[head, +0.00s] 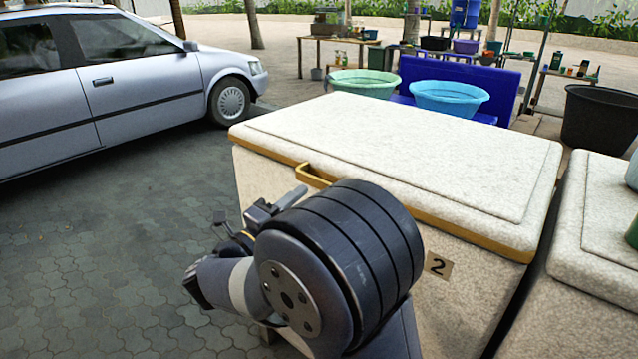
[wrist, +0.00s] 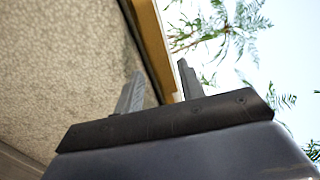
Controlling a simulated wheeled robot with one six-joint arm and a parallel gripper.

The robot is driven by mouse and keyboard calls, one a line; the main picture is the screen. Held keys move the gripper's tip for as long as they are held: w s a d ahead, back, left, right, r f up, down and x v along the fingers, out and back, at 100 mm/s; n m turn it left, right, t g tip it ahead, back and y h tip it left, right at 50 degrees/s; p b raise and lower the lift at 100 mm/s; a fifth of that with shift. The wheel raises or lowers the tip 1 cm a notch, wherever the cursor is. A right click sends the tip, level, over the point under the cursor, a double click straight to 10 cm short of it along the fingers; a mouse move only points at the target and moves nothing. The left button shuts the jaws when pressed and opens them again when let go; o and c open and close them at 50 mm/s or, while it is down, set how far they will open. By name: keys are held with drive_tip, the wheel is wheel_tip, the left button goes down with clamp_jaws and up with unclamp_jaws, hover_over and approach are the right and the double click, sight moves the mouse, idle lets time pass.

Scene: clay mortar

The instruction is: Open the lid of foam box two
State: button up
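Foam box two (head: 465,300) is a speckled cream box with a "2" label on its front. Its lid (head: 420,145) lies flat and shut, with a yellow-brown trim along the front edge. A yellow handle (head: 312,176) sticks out from the trim at the left. My gripper (head: 262,207) is just below and in front of the handle, partly hidden by my arm. In the wrist view my gripper (wrist: 160,66) has its two fingers apart with nothing held. The yellow edge (wrist: 153,45) appears beyond and between the fingers; contact cannot be told.
A second foam box (head: 595,240) stands close on the right with a narrow gap. A silver car (head: 130,85) is parked at the left. Green (head: 362,82) and blue basins (head: 450,97) sit behind the box. Paved ground in front-left is clear.

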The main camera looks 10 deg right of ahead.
sight(321, 185)
drive_tip(key=x, duration=0.7)
drive_tip(key=shift+c, duration=0.5)
clamp_jaws()
